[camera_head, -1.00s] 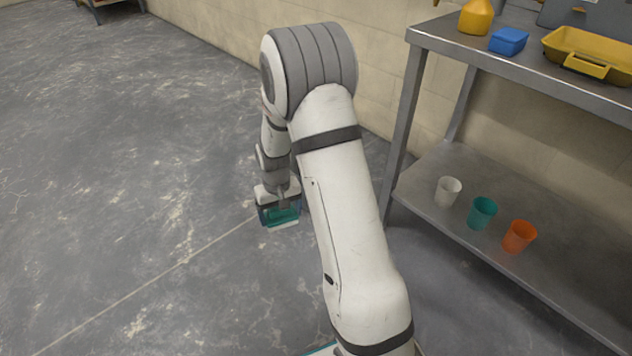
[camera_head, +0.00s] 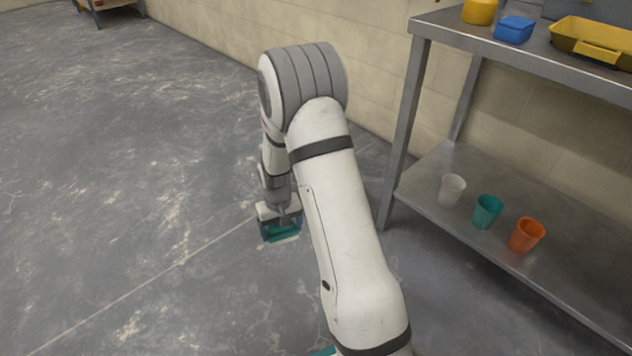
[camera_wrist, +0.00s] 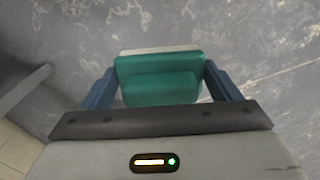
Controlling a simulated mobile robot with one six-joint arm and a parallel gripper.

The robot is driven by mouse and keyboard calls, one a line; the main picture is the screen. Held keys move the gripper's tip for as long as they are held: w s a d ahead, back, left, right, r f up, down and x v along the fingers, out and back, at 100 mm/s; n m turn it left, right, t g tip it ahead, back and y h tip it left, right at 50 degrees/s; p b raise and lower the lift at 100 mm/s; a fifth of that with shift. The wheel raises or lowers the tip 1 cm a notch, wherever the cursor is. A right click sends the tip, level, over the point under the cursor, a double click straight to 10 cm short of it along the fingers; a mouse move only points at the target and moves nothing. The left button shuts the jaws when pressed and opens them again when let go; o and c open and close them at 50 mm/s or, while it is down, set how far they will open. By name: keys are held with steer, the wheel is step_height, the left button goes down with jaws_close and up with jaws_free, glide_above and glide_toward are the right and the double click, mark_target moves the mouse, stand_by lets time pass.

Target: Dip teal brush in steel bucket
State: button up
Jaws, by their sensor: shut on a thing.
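My gripper (camera_wrist: 158,92) is shut on the teal brush (camera_wrist: 158,66), with one blue finger on each side of it in the wrist view. The brush has a teal body with a pale strip along its far edge. In the head view the teal brush (camera_head: 284,233) shows small below my gripper (camera_head: 280,228), held above the floor. No steel bucket can be made out in either view.
A metal shelf unit (camera_head: 440,20) stands at the right. Its lower shelf holds a white cup (camera_head: 451,190), a teal cup (camera_head: 487,212) and an orange cup (camera_head: 527,235). A blue box (camera_head: 514,30) and yellow tray (camera_head: 590,42) sit on top. The floor at left is clear.

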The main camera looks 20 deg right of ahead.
mark_target(283, 239)
steer(key=shift+f+b, duration=1.4)
steer(key=shift+f, duration=1.15)
steer(key=shift+r+p, duration=1.65)
steer(key=shift+r, duration=0.4)
